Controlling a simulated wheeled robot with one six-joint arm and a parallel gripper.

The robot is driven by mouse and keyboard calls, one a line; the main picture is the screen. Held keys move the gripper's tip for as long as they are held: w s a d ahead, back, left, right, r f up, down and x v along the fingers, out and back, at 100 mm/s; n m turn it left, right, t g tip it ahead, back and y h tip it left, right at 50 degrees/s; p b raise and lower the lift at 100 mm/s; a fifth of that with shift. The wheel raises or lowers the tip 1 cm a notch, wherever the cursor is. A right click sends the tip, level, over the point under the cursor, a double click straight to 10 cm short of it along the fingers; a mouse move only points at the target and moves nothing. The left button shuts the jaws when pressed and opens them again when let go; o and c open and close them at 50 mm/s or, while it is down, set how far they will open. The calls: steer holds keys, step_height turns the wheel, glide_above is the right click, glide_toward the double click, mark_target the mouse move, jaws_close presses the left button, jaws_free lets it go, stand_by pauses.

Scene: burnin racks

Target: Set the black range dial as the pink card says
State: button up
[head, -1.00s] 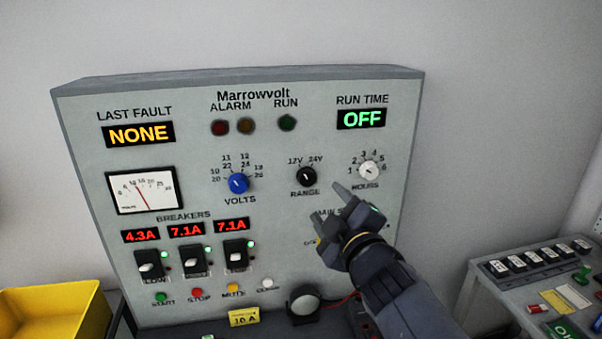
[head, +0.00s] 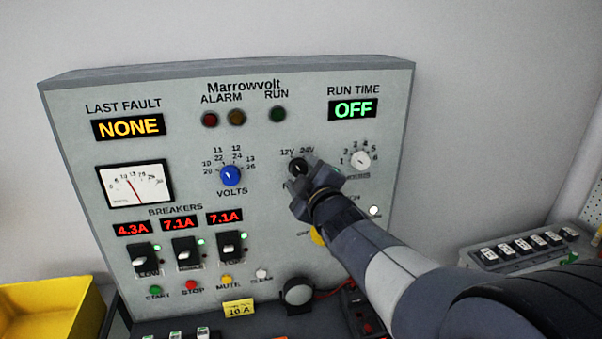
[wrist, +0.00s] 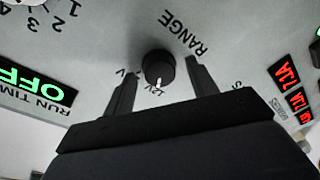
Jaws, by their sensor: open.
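The black range dial (head: 297,166) is on the upright grey panel, under the 12V and 24V labels. In the wrist view, which shows the panel upside down, the dial (wrist: 158,66) has a white mark pointing down the picture, toward the 12V label. My gripper (head: 303,176) is at the dial and covers the RANGE label in the head view. In the wrist view my gripper (wrist: 162,68) is open, with one finger on each side of the dial and small gaps between. The left finger partly hides the 24V label. I see no pink card now.
Breaker switches and buttons are lower on the panel. A yellow 10 A card (head: 238,309) stands below. A yellow bin (head: 50,312) is at lower left.

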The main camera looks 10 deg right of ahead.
steer(key=c, duration=1)
steer(key=shift+m, duration=0.3)
steer(key=m+b, duration=0.3)
steer(key=m, duration=0.3)
steer(key=m+t+b, duration=0.1)
steer(key=m+b, duration=0.2)
steer(key=m, duration=0.2)
steer(key=shift+f+m+h, duration=0.15)
steer(key=shift+m+h, duration=0.25)
steer(key=o, duration=1)
steer(key=shift+s, duration=0.15)
